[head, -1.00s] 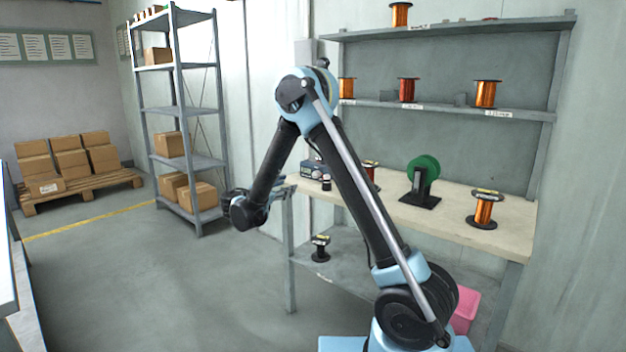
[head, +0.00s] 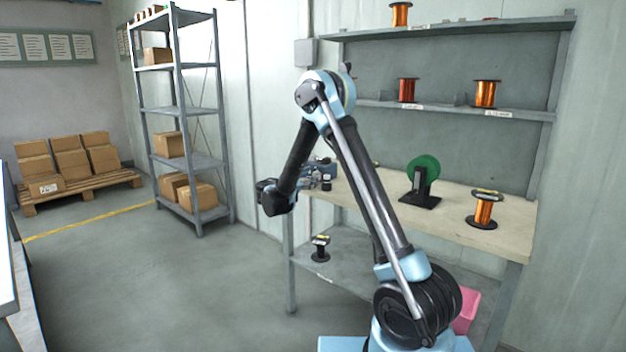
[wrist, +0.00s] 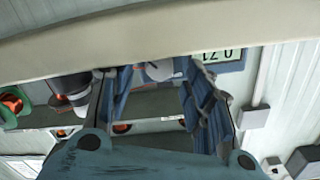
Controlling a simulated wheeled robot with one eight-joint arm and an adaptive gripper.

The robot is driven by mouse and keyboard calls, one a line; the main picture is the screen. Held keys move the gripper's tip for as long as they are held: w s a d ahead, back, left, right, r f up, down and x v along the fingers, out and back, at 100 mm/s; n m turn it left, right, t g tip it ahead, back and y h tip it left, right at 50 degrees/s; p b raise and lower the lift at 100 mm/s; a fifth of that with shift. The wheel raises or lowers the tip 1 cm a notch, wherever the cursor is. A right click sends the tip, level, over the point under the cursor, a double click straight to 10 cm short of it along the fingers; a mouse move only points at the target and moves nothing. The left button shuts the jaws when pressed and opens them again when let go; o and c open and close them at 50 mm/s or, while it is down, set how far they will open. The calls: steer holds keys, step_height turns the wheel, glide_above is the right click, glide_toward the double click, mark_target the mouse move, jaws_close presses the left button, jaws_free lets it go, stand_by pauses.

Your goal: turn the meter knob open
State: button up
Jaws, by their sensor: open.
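The blue meter (wrist: 228,64) shows at the top of the wrist view, partly behind the bench edge, with a pale display (wrist: 216,55) whose digits appear upside down. A pale grey round part (wrist: 161,71), apparently the meter knob, lies between the fingers of my gripper (wrist: 154,73). The fingers are spread on either side of it; I cannot tell whether they touch it. In the head view my gripper (head: 322,172) is at the left end of the bench, and it largely hides the meter there.
The pale bench (head: 455,222) carries a small black cylinder (head: 326,185), a green spool (head: 424,168) on a black stand and a copper spool (head: 483,211). Shelves with spools are above. Another spool (head: 320,248) sits on the lower shelf.

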steer(key=shift+x, duration=1.3)
steer(key=c, duration=1.1)
steer(key=n, duration=0.4)
steer(key=shift+a+n, duration=0.1)
steer(key=shift+n, duration=0.2)
steer(key=shift+w+n, duration=0.1)
steer(key=shift+n, duration=2.2)
steer(key=shift+a, duration=0.1)
